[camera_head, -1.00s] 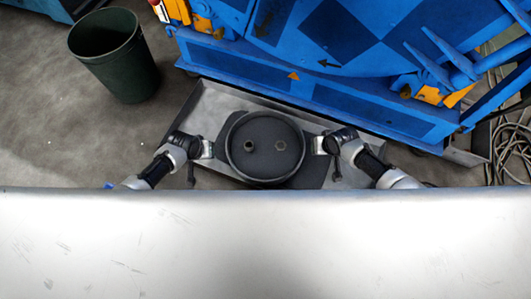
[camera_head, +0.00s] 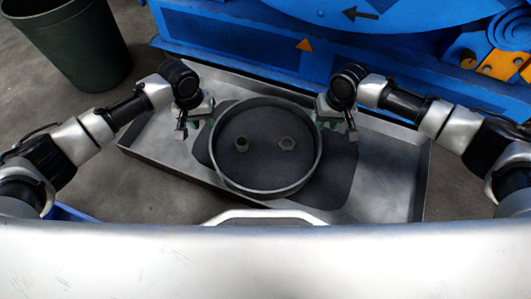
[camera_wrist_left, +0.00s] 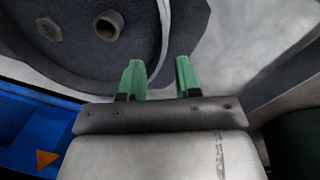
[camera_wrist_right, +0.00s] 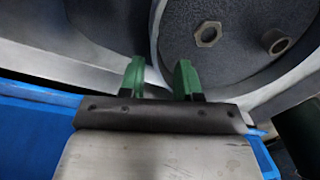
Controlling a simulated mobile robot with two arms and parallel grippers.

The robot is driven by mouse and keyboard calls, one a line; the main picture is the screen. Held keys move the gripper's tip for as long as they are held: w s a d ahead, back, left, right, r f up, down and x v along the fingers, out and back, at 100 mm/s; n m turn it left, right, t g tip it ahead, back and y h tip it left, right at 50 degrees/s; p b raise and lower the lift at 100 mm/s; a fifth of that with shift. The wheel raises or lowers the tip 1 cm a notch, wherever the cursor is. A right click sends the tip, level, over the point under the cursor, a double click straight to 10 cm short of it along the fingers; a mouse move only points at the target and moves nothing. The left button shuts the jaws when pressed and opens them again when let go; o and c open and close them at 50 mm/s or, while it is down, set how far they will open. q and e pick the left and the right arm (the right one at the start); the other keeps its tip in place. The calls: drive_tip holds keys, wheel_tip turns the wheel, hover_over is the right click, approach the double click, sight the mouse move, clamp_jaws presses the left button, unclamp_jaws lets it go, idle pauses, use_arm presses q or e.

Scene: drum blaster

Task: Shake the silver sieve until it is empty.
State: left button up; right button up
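The round silver sieve (camera_head: 265,191) lies in the metal tray (camera_head: 388,180). Its inside is dark, and a bushing (camera_head: 242,143) and a hex nut (camera_head: 287,143) lie in it. Dark material (camera_head: 338,180) lies on the tray around and under the sieve. My left gripper (camera_head: 197,122) is at the left rim; in the left wrist view its green fingers (camera_wrist_left: 161,76) are apart, with the rim passing between them. My right gripper (camera_head: 335,118) is at the right rim; in the right wrist view its fingers (camera_wrist_right: 159,76) are also apart on either side of the rim.
A large blue machine (camera_head: 230,35) stands right behind the tray. A dark green bin (camera_head: 75,45) stands on the floor at the upper left. Grey floor is free left of the tray.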

sight(214, 142)
use_arm(q)
drive_tip(key=shift+f, duration=0.1)
use_arm(e)
drive_tip(key=shift+d+f, duration=0.1)
